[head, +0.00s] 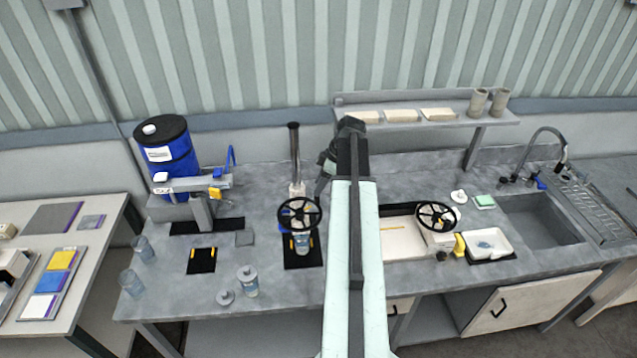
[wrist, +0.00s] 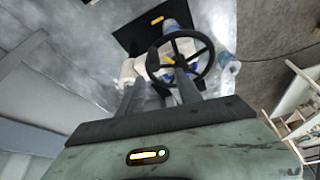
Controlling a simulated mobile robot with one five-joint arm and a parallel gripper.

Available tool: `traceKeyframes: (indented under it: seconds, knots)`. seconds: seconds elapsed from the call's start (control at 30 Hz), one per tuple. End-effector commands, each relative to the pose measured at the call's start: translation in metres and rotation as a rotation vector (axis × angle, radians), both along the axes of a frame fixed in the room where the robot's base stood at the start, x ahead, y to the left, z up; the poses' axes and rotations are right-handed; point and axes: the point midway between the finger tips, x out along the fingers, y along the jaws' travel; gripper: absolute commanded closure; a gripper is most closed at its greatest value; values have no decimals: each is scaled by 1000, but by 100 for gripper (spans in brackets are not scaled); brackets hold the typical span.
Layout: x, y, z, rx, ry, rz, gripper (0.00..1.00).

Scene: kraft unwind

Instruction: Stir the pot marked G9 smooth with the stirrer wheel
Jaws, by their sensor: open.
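A black stirrer wheel (head: 300,201) stands on a post at the middle of the bench. A pot with a blue label (head: 302,243) sits below it on a black mat. In the wrist view the wheel (wrist: 208,58) and part of a blue-marked pot (wrist: 169,27) show beyond my fingers. A lidded pot (head: 248,284) stands to the left, nearer the front edge. I cannot read G9 on either pot. My gripper (head: 323,180) is open and empty, behind and to the right of the wheel; contact with the wheel cannot be told.
A blue drum (head: 169,160) stands at left, with clear jars (head: 143,249) in front. A shelf (head: 420,122) runs behind my arm.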

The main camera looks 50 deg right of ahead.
Motion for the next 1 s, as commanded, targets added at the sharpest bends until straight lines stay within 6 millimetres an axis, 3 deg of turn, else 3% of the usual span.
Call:
traceKeyframes:
  seconds: [0.1,0.27,0.47,0.7,1.0]
  knots:
    - [-14,-17,10,0,-4,-28,58]
    - [-14,-17,5,0,-4,-28,58]
    - [-7,-12,-19,-1,-3,-26,58]
    - [6,-3,-60,-1,-3,-26,58]
    - [12,1,-65,-1,-3,-26,58]
